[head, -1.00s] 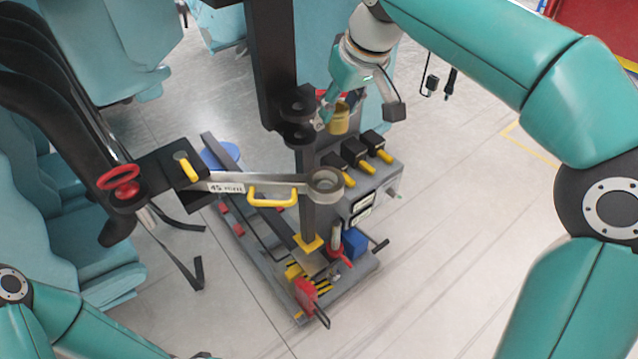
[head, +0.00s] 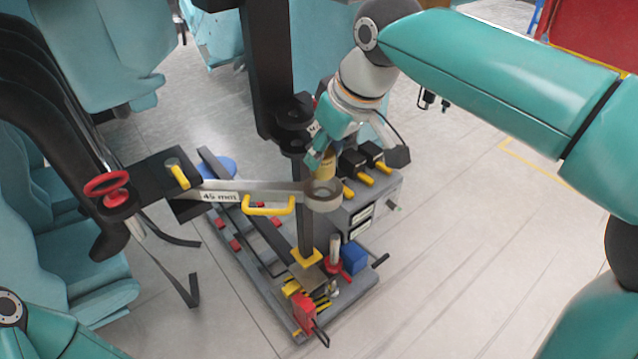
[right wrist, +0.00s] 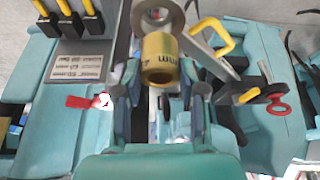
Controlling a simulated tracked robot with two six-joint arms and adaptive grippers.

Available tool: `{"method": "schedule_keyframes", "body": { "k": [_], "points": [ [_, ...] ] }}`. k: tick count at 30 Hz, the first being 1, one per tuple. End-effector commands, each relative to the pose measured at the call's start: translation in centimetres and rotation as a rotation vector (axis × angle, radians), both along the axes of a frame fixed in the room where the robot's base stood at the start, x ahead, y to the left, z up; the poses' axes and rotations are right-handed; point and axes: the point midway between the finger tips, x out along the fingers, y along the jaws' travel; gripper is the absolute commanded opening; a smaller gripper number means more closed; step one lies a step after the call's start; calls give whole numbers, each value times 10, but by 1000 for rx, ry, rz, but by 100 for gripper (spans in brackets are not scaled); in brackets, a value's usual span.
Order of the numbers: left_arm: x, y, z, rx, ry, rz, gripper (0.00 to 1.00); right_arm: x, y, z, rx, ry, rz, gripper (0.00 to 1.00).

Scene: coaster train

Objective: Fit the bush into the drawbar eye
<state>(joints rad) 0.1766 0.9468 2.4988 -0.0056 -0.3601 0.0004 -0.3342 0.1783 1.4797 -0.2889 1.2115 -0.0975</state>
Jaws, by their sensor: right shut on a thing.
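The bush (head: 325,165) is a short yellow-brass cylinder with dark lettering, also seen in the right wrist view (right wrist: 160,60). My right gripper (head: 317,152) is shut on it, with its fingers (right wrist: 162,98) on either side. The drawbar eye (head: 323,198) is a grey ring at the right end of the drawbar (head: 235,192). In the head view the bush is just behind and above the eye; I cannot tell the exact gap. In the right wrist view the eye (right wrist: 158,12) is beyond the bush, partly cut off. My left gripper is out of the picture.
A dark post (head: 270,70) with black rings stands behind the eye. A grey box (head: 375,205) with black blocks and yellow levers is right of it. A yellow handle (head: 268,209) and red handwheel (head: 107,186) are on the drawbar side. Floor at right is free.

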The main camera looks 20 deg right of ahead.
Motion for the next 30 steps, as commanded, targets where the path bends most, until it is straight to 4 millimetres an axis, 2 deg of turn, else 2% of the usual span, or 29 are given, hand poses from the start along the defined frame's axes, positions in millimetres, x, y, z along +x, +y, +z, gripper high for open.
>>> {"method": "schedule_keyframes", "body": {
  "k": [1,8,15,26,27,30],
  "points": [
    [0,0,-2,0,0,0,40,-1,0,-9,0,1,-1,2],
    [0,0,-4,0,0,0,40,0,0,-26,0,0,-1,2],
    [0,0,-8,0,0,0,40,0,0,-56,0,0,0,2],
    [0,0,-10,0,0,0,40,0,0,-60,0,-2,1,2],
    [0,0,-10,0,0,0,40,0,1,-61,0,-1,1,42],
    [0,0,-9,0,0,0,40,0,1,-60,0,-1,1,58]
  ]
}}
